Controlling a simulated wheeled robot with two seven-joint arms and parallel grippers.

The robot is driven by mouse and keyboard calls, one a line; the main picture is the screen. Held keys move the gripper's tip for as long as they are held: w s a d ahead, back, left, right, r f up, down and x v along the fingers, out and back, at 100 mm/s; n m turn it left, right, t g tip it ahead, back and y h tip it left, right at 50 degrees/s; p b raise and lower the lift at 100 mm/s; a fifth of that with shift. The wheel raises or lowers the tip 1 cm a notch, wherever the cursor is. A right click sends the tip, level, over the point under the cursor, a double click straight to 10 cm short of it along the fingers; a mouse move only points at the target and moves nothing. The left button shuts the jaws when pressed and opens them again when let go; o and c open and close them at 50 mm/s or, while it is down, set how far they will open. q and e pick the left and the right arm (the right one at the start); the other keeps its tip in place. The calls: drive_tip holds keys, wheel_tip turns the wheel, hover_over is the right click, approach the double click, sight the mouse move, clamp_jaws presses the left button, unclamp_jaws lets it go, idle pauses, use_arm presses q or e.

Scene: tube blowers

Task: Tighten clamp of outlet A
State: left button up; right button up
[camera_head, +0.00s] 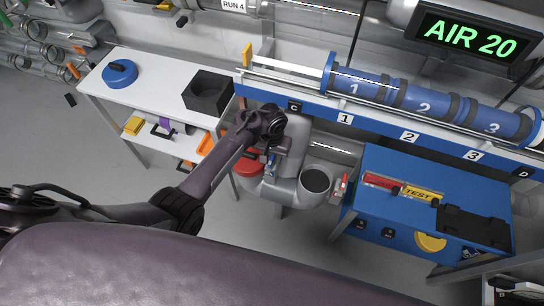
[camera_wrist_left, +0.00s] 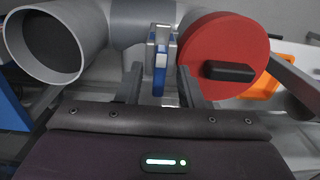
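A grey branched pipe (camera_head: 283,172) stands below the blue rail. One outlet carries a red round cap (camera_wrist_left: 224,55) with a black handle; in the head view the cap (camera_head: 249,168) is partly behind my arm. The other outlet (camera_wrist_left: 56,45) is open and dark inside, also visible in the head view (camera_head: 316,181). A blue-and-white lever-like piece (camera_wrist_left: 160,58), seemingly the clamp, stands upright beside the red cap. My left gripper (camera_wrist_left: 160,88) is open, its fingers on either side of this piece with gaps visible. No letter A is legible. My right gripper is not in view.
A blue rail (camera_head: 375,123) with a blue-banded tube (camera_head: 425,104) runs above the pipe. A blue table (camera_head: 400,205) holds a black case, and a red-and-white clip-like part (camera_head: 341,186) is near the open outlet. A white table (camera_head: 150,82) stands left.

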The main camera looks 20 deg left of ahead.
use_arm(q)
clamp_jaws()
idle(0.3)
